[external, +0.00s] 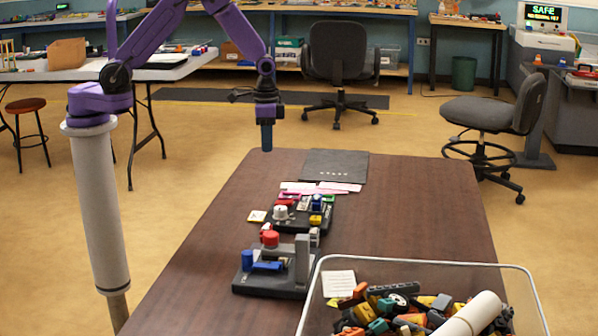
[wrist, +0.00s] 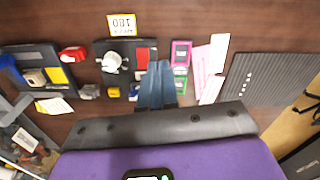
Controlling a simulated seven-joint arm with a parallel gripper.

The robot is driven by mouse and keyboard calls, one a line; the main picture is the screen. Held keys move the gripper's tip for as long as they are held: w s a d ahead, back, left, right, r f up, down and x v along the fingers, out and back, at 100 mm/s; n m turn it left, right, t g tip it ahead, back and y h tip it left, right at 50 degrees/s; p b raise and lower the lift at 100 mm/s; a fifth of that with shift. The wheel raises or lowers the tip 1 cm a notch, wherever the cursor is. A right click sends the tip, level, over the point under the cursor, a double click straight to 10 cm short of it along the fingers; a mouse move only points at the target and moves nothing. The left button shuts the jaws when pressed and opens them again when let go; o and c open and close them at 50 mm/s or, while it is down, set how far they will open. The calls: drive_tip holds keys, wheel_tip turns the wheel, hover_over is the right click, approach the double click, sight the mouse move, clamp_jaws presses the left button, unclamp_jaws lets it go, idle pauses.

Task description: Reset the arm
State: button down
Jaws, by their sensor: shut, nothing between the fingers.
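My purple arm (external: 187,38) rises from a grey post at the left. My gripper (external: 266,138) hangs down above the far left end of the brown table (external: 400,215), with its blue fingers together and nothing in them. In the wrist view my gripper (wrist: 158,72) shows its blue fingers side by side, over the edge of a dark board (wrist: 128,70) with a white knob, a red block and a yellow block. It looks clear of the things below.
A clear bin (external: 430,262) of parts fills the near right. Pink and white cards (external: 320,188) and a black mat (external: 336,164) lie farther back. The table's right side is bare.

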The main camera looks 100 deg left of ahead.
drive_tip(key=s+a+r+n, duration=0.25)
drive_tip(key=s+r, duration=0.25)
drive_tip(key=s, duration=0.3)
drive_tip(key=s+a+r+n, duration=0.1)
drive_tip(key=s+r+n, duration=0.2)
drive_tip(key=s+r, duration=0.4)
drive_tip(key=s+d+r+n, duration=0.1)
drive_tip(key=s+d+n, duration=0.1)
drive_tip(key=s, duration=0.6)
drive_tip(key=s+d+r+n, duration=0.1)
drive_tip(key=s+d+n, duration=0.2)
drive_tip(key=s, duration=0.6)
drive_tip(key=shift+d+r, duration=0.3)
drive_tip(key=shift+d, duration=0.15)
